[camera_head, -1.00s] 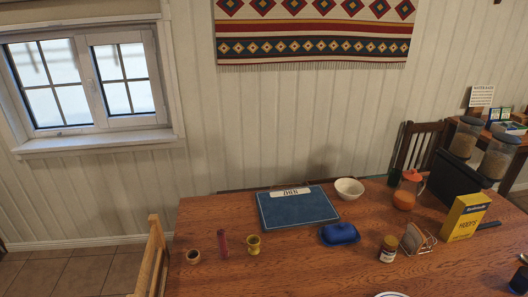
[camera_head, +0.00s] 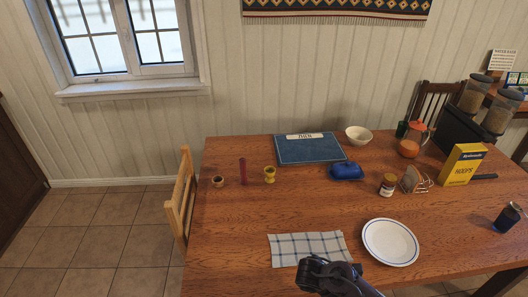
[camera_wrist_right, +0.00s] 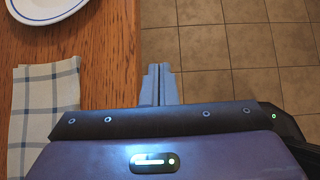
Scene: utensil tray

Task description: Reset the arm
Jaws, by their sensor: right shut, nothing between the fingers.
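My right gripper (camera_wrist_right: 161,72) shows in the right wrist view with its two grey fingers together and nothing between them. In that view it is over the floor tiles, just off the table's edge. A checked cloth (camera_wrist_right: 45,105) and the rim of a plate lie on the table to its left. In the head view a dark part of my arm (camera_head: 332,276) comes in at the bottom, just in front of the checked cloth (camera_head: 307,248). The fingers cannot be made out there. My left gripper is not in view.
The wooden table (camera_head: 225,225) holds a white plate (camera_head: 390,242), a blue butter dish (camera_head: 346,171), a blue board (camera_head: 308,150), a jar (camera_head: 388,184), a toast rack and a yellow box (camera_head: 463,164). A wooden chair (camera_head: 181,197) stands at the left end. The table's left front is clear.

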